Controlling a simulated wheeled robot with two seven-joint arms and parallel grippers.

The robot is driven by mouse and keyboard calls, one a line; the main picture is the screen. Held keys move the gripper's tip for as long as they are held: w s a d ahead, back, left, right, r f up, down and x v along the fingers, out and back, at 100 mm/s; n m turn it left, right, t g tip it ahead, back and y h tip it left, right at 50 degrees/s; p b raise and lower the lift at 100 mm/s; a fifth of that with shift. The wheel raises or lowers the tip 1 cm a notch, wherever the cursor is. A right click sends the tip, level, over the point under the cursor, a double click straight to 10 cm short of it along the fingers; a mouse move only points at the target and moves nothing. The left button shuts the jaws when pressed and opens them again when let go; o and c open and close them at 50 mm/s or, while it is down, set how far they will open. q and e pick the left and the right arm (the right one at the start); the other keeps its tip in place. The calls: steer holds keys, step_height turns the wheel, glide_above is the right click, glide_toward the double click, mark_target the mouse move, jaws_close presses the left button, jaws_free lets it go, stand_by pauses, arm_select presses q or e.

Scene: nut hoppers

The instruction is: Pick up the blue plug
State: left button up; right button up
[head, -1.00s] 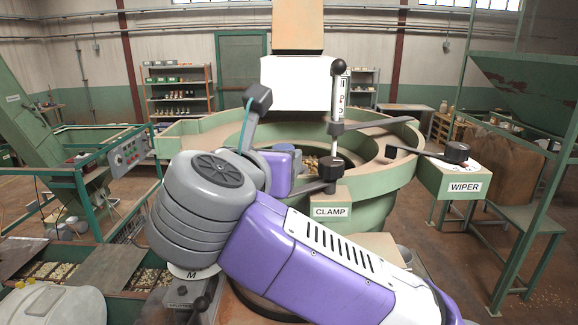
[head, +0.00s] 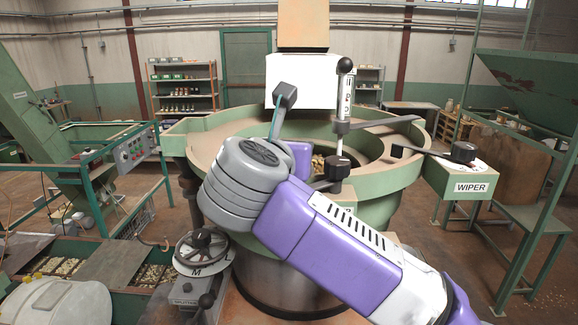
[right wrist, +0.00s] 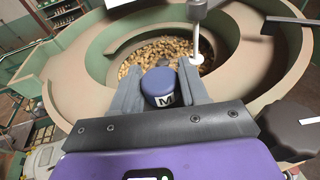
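The blue plug (right wrist: 158,82), a short rounded cylinder with a white label marked M, shows in the right wrist view. It sits between the two grey fingers of my right gripper (right wrist: 160,72), which press close against its sides. The gripper holds it above the bowl feeder (right wrist: 75,100), with nuts visible below and beyond. In the head view the plug and fingertips are hidden behind my right wrist, which stands in front of the green bowl feeder (head: 410,172). My left gripper is not in view.
An upright post with a black knob (head: 345,64) and a dark clamp arm stand right of my wrist. The wiper box (head: 472,187) is farther right. A handwheel on a labelled dial (head: 202,250) is at lower left.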

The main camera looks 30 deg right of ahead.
steer(key=c, duration=0.3)
steer(key=shift+c, duration=0.2)
steer(key=shift+w+r, duration=0.15)
steer(key=shift+r, duration=4.8)
